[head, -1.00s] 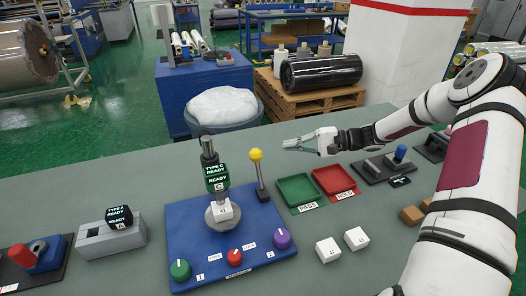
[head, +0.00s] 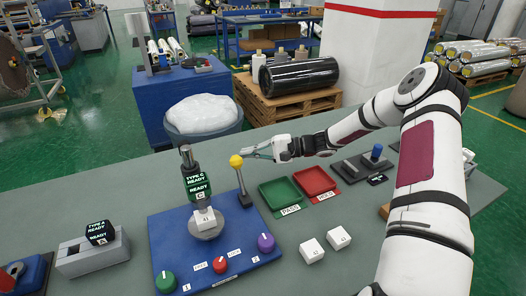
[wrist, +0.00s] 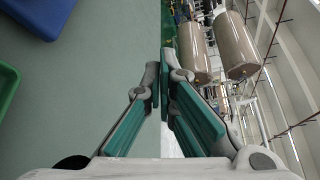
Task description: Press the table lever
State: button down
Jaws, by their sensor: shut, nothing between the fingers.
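The table lever is a thin dark stalk with a yellow ball knob (head: 236,161), rising from a small black base (head: 245,200) at the back right of the blue panel (head: 165,237). It leans slightly left in the head view. My gripper (head: 252,152) is shut and empty, its teal-padded fingers pointing left. The fingertips appear just right of the knob and slightly above it; I cannot tell whether they touch it. In the wrist view my gripper (wrist: 163,95) has its fingertips together. The lever does not show there, only the panel's blue corner (wrist: 38,15).
Green (head: 281,194) and red (head: 315,181) trays lie right of the lever, below my forearm. A post with display blocks (head: 197,187) stands on the panel, left of the lever. White blocks (head: 312,250) sit at the panel's right. Bare grey table (head: 120,190) lies behind and left.

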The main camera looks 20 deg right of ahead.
aim_at(239, 176)
jog(key=shift+s+a+r+p, duration=0.25)
jog(key=shift+s+a+p, duration=0.2)
jog(key=shift+s+a, duration=0.25)
jog(key=shift+s+a+r+p, duration=0.25)
jog(key=shift+s+a+p, duration=0.2)
jog(key=shift+s+a, duration=0.2)
jog(key=shift+r, duration=0.1)
